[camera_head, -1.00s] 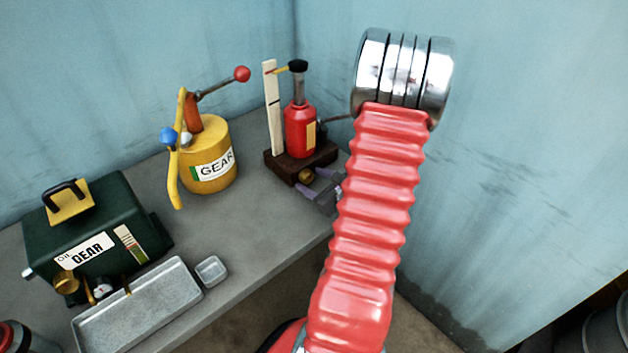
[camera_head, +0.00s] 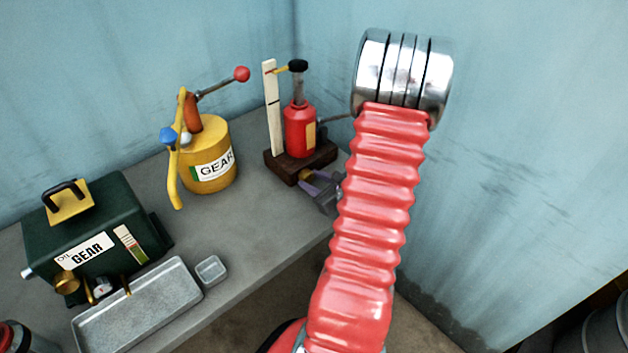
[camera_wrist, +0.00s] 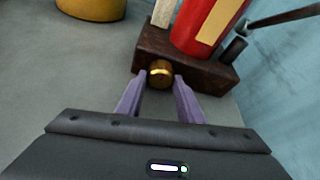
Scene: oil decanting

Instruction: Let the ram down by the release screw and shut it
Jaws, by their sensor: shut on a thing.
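The red bottle jack (camera_head: 300,130) stands upright on a dark wooden block (camera_head: 326,157) at the back right of the bench. Its ram (camera_head: 299,88) shows raised above the body, with a black cap (camera_head: 298,66) on top. The brass release screw (camera_wrist: 160,73) is at the front of the block in the wrist view. My gripper (camera_wrist: 159,80) has its two purple fingers on either side of the screw, shut on it. In the head view my gripper (camera_head: 312,183) is partly hidden behind my red arm sleeve.
A pale upright scale (camera_head: 272,105) stands left of the ram, with a pointer at its top. The jack's lever (camera_wrist: 284,17) sticks out right. A yellow oil can (camera_head: 208,155), green gear oil box (camera_head: 90,235) and metal tray (camera_head: 140,310) stand left. Blue walls close in behind.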

